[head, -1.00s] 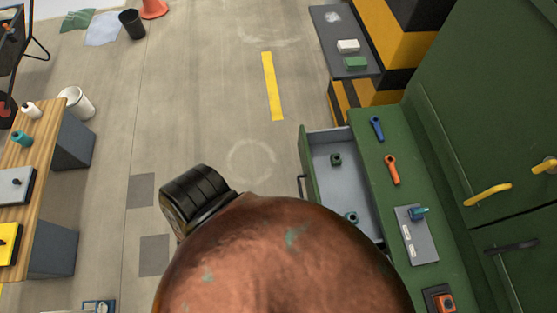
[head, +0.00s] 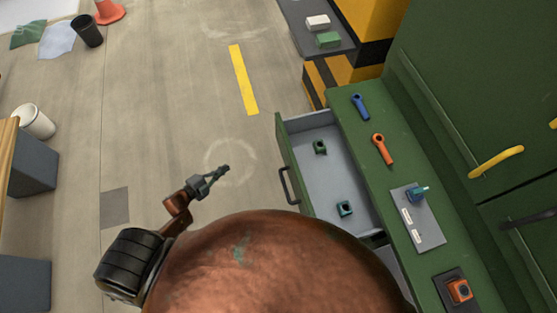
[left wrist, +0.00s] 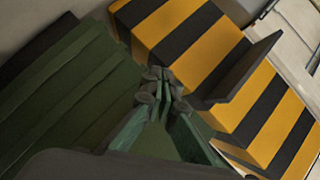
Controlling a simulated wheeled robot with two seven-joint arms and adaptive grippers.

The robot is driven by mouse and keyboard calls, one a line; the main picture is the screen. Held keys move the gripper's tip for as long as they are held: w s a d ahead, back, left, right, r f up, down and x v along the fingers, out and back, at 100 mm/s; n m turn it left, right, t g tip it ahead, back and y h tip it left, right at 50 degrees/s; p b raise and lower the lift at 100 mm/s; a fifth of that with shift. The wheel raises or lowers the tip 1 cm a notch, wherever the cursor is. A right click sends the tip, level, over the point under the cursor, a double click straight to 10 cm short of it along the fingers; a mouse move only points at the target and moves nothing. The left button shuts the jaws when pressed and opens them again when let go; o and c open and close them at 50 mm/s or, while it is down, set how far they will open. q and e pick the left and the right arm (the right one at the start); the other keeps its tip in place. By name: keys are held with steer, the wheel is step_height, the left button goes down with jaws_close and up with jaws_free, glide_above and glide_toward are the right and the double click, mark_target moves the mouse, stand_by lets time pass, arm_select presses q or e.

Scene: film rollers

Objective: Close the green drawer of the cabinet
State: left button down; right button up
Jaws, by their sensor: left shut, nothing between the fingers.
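The green cabinet (head: 352,125) stands on the right in the head view. Its green drawer (head: 284,150) is pulled out to the left, with a grey inside and a dark handle (head: 288,185) on its front. Two small dark green parts (head: 320,147) (head: 345,208) lie in the drawer. My left gripper (head: 226,170) is shut and empty over the floor, left of the drawer front and apart from it in the picture. Its fingertips also show in the left wrist view (left wrist: 165,88). My right gripper is not in view.
A blue wrench (head: 360,106), an orange wrench (head: 382,150) and a grey plate (head: 415,218) lie on the cabinet top. A yellow-black striped block (head: 340,80) stands beyond the drawer. The floor left of the drawer is clear.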

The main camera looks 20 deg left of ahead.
arm_select(q)
steer(key=w+d+r+m+h+b, duration=0.1)
steer(key=d+r+m+h+b, duration=0.1)
steer(key=d+r+m+h, duration=0.25)
steer(key=m+g+h+b, duration=0.2)
steer(key=m+g+h, duration=0.1)
steer(key=m+h, duration=0.3)
glide_toward(285, 156)
steer(key=shift+m+y, duration=0.65)
steer(key=d, duration=0.1)
steer(key=w+d+r, duration=0.1)
steer(key=d, duration=0.1)
steer(key=w+d+b, duration=0.1)
steer(key=d, duration=0.1)
steer(key=shift+w+d+r, duration=0.15)
steer(key=shift+w+r, duration=0.05)
steer(key=shift+r, duration=0.2)
steer(key=shift+w+d, duration=0.3)
steer(key=shift+d, duration=0.1)
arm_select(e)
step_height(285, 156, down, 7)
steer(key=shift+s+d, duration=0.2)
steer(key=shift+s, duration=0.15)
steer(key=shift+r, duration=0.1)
